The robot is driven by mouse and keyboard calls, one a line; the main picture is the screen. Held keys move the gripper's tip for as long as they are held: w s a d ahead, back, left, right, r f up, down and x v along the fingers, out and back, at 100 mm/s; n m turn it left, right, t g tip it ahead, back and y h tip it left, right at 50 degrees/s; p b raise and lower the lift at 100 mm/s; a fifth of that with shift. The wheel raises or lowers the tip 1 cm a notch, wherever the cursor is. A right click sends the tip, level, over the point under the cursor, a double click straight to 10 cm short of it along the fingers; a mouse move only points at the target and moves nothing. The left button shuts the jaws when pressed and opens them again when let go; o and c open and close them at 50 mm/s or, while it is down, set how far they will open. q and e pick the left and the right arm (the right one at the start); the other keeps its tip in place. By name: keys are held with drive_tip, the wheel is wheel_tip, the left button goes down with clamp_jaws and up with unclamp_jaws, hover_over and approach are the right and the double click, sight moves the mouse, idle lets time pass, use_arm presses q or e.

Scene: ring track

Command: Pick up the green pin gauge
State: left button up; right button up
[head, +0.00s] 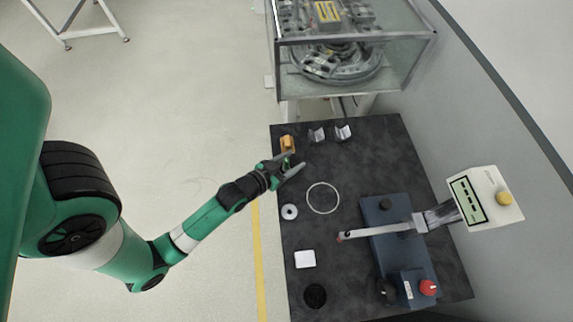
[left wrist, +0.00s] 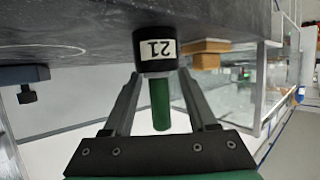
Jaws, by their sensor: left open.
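The green pin gauge (left wrist: 160,104) shows in the left wrist view, which looks upside down. It stands out from a black round base (left wrist: 154,50) with a white label reading 21. My left gripper (left wrist: 160,76) is open, with one finger on each side of the pin and visible gaps between. In the head view my left gripper (head: 297,162) is at the table's left side, near the far end. The pin cannot be made out clearly there. My right gripper is not in view.
An orange block (head: 287,143) is just beyond the gripper on the dark table (head: 350,165). Two small metal blocks (head: 317,135) (head: 343,132) stand to its right. A white ring outline (head: 323,198), a grey ring (head: 289,212), a white square (head: 305,259) and a blue-based gauge device (head: 395,245) are nearer.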

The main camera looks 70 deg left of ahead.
use_arm(q)
drive_tip(key=shift+w+a+f, duration=0.1)
drive_tip(key=shift+w+f, duration=0.05)
drive_tip(key=shift+w, duration=0.05)
clamp_jaws()
idle(0.4)
